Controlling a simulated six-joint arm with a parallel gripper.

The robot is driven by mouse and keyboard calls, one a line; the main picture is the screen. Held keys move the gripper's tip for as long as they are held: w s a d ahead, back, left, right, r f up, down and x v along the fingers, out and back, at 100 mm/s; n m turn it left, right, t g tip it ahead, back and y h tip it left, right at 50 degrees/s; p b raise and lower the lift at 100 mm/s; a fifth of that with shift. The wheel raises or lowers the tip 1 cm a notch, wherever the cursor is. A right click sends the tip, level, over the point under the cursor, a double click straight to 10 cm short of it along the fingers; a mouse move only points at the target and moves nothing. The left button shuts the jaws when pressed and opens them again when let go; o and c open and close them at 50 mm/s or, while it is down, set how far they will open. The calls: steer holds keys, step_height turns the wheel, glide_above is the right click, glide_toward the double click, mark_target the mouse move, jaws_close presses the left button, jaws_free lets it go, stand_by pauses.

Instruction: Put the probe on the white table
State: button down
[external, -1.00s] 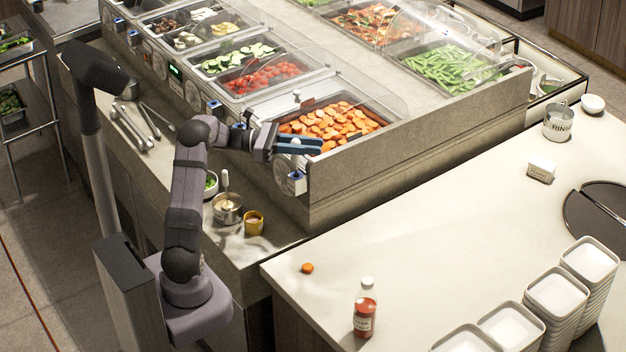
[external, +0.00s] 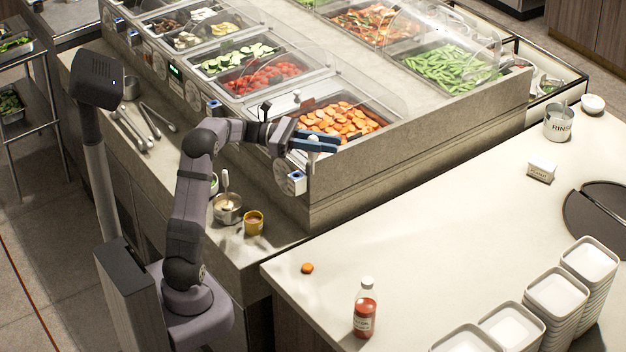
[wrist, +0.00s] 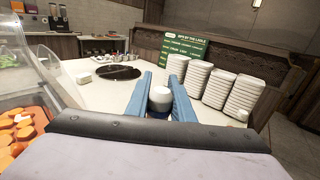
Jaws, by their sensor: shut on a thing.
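My gripper (external: 322,143) is at the front corner of the food counter, beside the pan of orange slices. Its blue fingers are shut on the probe (wrist: 160,98), which shows as a small rounded white piece with a blue-grey lower part between the fingertips in the wrist view. In the external view only a small pale part of the probe (external: 313,152) shows at the fingers. The white table (external: 450,210) lies to the right of my gripper and below it; it also shows ahead in the wrist view (wrist: 125,92).
On the table are a red sauce bottle (external: 365,308), an orange slice (external: 307,268), stacked white dishes (external: 557,295), a small white holder (external: 541,171) and a metal pot (external: 558,124). The table's middle is clear. A clear guard (external: 360,85) rises over the pans.

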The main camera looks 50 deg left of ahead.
steer(key=d+f+m+g+h+b, duration=0.1)
steer(key=d+f+m+g+b, duration=0.2)
steer(key=d, duration=0.9)
steer(key=w+d+f+m+g+h+b, duration=0.15)
steer(key=d+f+b, duration=0.3)
steer(key=d, duration=0.75)
steer(key=d+f+m+g+h+b, duration=0.1)
steer(key=d+f+g+b, duration=0.25)
steer(key=d, duration=0.85)
steer(key=w+a+f+n+t+y, duration=0.1)
steer(key=w+a+n+t+y, duration=0.15)
steer(key=w+t, duration=0.35)
steer(key=w+a+f+n+t+y, duration=0.15)
steer(key=w+a+n+t, duration=0.25)
steer(key=w, duration=0.4)
step_height(320, 180, down, 10)
steer(key=shift+s+d+r+y, duration=0.2)
steer(key=shift+d+y, duration=0.05)
steer(key=shift+y, duration=0.2)
steer(key=shift+f, duration=0.2)
steer(key=c, duration=1.9)
jaws_free()
steer(key=shift+c, duration=0.2)
steer(key=o, duration=0.4)
